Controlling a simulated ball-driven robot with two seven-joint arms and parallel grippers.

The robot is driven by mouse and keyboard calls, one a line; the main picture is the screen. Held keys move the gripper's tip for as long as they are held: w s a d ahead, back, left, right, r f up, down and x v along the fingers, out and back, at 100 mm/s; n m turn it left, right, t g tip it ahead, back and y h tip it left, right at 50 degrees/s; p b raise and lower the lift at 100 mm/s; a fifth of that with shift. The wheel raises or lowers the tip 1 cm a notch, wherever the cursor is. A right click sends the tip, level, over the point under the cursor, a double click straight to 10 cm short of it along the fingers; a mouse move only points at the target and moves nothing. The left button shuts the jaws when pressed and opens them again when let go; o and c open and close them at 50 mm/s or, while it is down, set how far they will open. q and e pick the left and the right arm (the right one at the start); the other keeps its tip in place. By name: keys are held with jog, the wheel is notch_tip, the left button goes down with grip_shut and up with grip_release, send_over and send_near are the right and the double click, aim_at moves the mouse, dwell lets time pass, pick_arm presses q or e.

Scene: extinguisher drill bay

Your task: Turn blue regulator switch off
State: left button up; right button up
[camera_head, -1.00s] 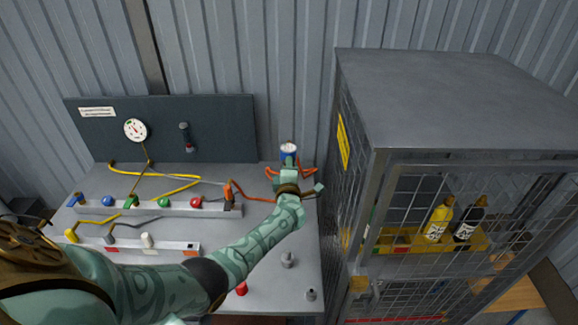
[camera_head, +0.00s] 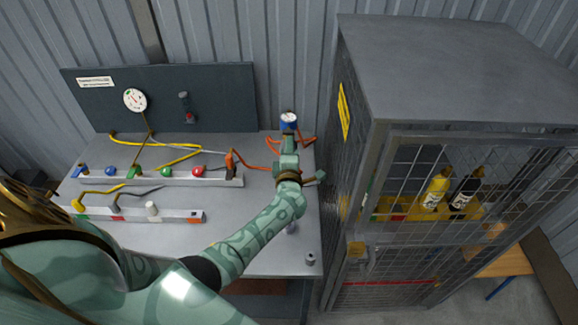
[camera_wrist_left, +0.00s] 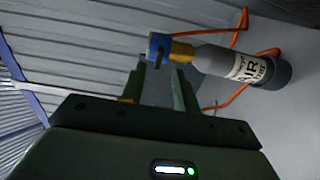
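The blue regulator (camera_head: 289,125) with a white round top stands at the back right of the grey bench. In the left wrist view the blue regulator (camera_wrist_left: 158,46) sits on a brass neck at the end of a grey cylinder (camera_wrist_left: 235,65) labelled AIR. My left gripper (camera_head: 288,143) is just in front of the regulator and hides the cylinder below it in the head view. In the left wrist view its two fingers (camera_wrist_left: 160,72) stand apart with nothing between them, their tips close to the regulator. The switch's setting cannot be made out. My right gripper is out of view.
A wire-mesh cabinet (camera_head: 440,130) stands close on the right, with yellow and black bottles inside. A rail with coloured knobs (camera_head: 150,178) and a second rail (camera_head: 150,215) lie left of my arm. Orange hose (camera_head: 250,162) runs near the regulator.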

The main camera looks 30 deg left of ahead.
pick_arm(q)
jog(key=v, duration=1)
jog(key=shift+p, duration=0.3)
jog(key=shift+d, duration=0.15)
